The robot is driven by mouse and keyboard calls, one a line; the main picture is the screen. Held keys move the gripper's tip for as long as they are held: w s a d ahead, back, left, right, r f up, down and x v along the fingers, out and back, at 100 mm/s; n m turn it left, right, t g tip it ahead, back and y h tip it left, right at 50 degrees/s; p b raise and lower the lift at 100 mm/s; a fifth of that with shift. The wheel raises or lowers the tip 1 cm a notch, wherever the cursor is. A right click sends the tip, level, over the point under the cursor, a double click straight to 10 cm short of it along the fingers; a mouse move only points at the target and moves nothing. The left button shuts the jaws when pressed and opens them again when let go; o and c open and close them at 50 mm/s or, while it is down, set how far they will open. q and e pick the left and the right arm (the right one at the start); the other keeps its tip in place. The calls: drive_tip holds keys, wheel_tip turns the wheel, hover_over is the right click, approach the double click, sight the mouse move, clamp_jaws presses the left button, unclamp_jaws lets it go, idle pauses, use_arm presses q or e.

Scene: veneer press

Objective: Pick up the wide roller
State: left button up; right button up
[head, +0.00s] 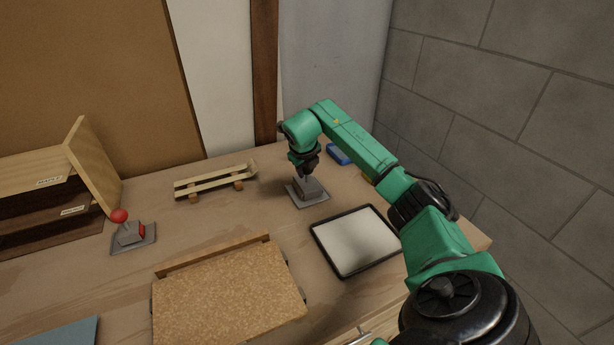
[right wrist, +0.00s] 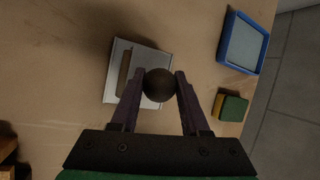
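A grey roller stand (head: 307,193) stands on the bench, directly below my right gripper (head: 304,167). In the right wrist view its light grey base plate (right wrist: 113,88) shows with a brown slot or bar across it. A dark round knob (right wrist: 159,85), which looks like the top of the wide roller, sits between the two fingertips of my right gripper (right wrist: 160,78). The fingers are very close on both sides of the knob; I cannot tell whether they press on it. The roller body is hidden below the knob and gripper. My left gripper is out of view.
A second grey stand (head: 133,240) with a red knob (head: 119,215) is at the left. A black-rimmed tray (head: 347,272) lies close to my right arm. A cork board (head: 230,300), a slatted wooden rack (head: 216,182), a blue-rimmed tray (right wrist: 225,40) and a green-yellow block (right wrist: 234,108) are also on the bench.

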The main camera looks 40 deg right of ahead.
clamp_jaws()
drive_tip(key=shift+r, duration=0.1)
wheel_tip(320, 180, up, 20)
drive_tip(key=shift+b, duration=0.4)
